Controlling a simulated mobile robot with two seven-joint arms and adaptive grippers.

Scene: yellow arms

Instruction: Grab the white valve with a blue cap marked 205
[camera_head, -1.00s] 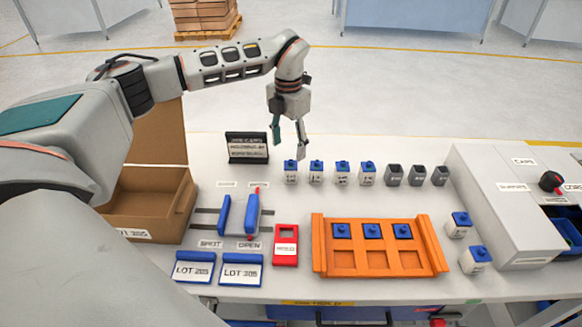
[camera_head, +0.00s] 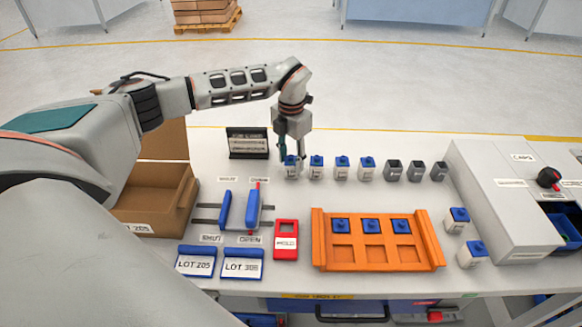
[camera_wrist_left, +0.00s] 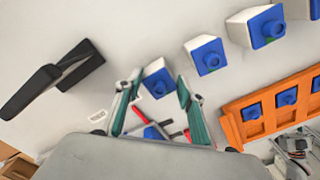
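A row of white valves with blue caps stands at the back of the table; their marks are too small to read. My left gripper (camera_head: 291,153) points down at the leftmost valve (camera_head: 291,171). In the left wrist view, the open fingers of my left gripper (camera_wrist_left: 154,92) are spread on either side of this valve's blue cap (camera_wrist_left: 158,80); I see no clear contact. The other row valves (camera_head: 316,170), (camera_head: 341,171) and (camera_head: 366,172) stand to its right. My right gripper is not in view.
Grey empty bodies (camera_head: 416,172) continue the row. An orange tray (camera_head: 376,262) holds blue-capped parts. Two more capped valves (camera_head: 457,221), (camera_head: 472,255) stand right of it. A black sign stand (camera_head: 247,143) is behind left of the gripper. A cardboard box (camera_head: 153,203) is left.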

